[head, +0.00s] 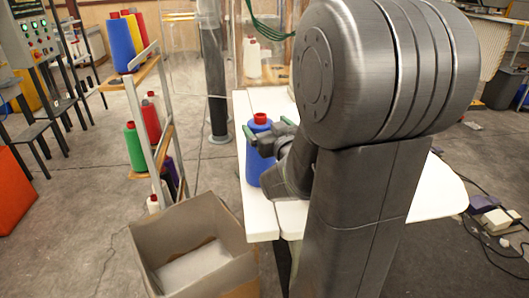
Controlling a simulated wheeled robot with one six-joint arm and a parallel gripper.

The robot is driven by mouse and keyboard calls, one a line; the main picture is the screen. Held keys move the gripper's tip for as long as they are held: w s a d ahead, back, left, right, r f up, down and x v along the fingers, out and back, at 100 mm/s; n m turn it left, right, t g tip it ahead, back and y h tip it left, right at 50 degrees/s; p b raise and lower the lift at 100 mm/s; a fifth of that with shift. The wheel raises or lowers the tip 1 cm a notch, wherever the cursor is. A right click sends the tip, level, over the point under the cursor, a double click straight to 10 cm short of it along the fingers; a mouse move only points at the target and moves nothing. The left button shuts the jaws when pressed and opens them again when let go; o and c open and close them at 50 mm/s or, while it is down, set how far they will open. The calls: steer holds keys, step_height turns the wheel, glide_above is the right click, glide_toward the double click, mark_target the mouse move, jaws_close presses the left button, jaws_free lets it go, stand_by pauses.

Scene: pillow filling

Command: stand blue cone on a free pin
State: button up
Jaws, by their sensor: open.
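A blue cone (256,168) with a red top stands upright on the white table (257,217), near its left edge. My gripper (268,132) is open at the upper part of this cone, its green-tipped fingers apart. My gripper and arm hide part of the cone's right side. I cannot tell whether the fingers touch it. A slanted rack (143,112) stands to the left with cones on its shelves. Another blue cone (117,46) stands on its top shelf beside a yellow cone (134,34). No bare pin can be made out clearly.
A green cone (134,148) and a red cone (151,122) stand on the rack's middle shelf. An open cardboard box (192,212) is on the floor before the rack, left of the table. My arm covers much of the table.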

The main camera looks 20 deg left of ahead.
mark_target(258, 117)
steer(key=shift+p+x, duration=1)
steer(key=shift+x, duration=1.9)
steer(key=shift+f, duration=0.1)
steer(key=shift+s, duration=0.1)
jaws_close()
steer(key=shift+r, duration=0.2)
